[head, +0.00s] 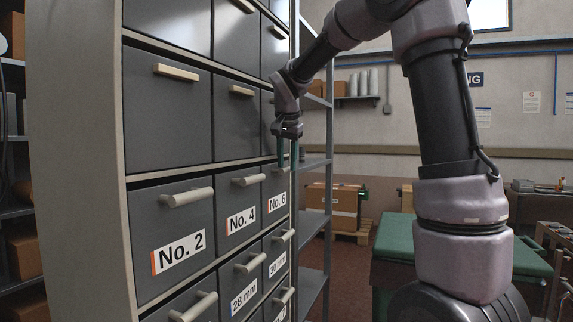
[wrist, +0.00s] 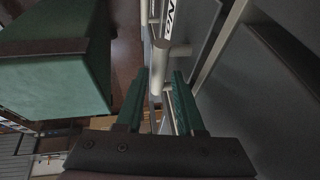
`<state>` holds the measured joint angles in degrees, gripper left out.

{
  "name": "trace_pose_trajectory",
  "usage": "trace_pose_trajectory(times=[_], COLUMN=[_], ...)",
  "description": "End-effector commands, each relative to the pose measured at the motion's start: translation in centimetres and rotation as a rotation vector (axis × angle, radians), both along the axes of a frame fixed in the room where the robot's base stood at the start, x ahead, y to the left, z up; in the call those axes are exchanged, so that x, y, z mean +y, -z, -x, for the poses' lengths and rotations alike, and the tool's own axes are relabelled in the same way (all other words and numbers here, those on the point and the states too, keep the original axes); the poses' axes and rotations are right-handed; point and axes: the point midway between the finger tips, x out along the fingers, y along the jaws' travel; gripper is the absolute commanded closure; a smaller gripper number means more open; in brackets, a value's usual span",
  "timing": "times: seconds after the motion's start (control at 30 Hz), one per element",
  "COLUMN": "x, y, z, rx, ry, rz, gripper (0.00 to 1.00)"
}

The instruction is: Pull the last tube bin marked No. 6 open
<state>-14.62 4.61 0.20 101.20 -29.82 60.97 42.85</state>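The No. 6 bin (head: 282,187) is the grey drawer at the right end of the row with No. 2 and No. 4. Its front appears flush with its neighbours. Its pale bar handle (head: 281,169) is partly hidden by my gripper (head: 287,160), whose green fingers point down at it. In the wrist view my gripper (wrist: 159,82) has its two fingers apart. A pale handle (wrist: 171,52) lies just beyond and between the fingertips, with a partly visible label (wrist: 173,14) beside it. I cannot tell whether a finger touches the handle.
The No. 2 bin (head: 170,245) and No. 4 bin (head: 240,217) stand to the left. More drawers lie above and below. A metal shelf rack (head: 314,195) stands right behind the cabinet. A green-topped bench (head: 400,240) is at the right, with floor between.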

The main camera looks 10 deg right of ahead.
Motion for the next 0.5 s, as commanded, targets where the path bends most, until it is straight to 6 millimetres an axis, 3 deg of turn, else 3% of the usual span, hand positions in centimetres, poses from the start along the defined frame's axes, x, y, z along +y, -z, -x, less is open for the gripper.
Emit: trace_pose_trajectory(times=[0.37, 0.4, 0.5], x=[-0.08, -0.08, -0.08], y=[0.85, 0.84, 0.83], z=[-0.35, -0.35, -0.34], rx=[0.0, 0.0, 0.0], ry=[0.0, 0.0, 0.0], rz=[0.0, 0.0, 0.0], gripper=[0.63, 0.67, 1.0])
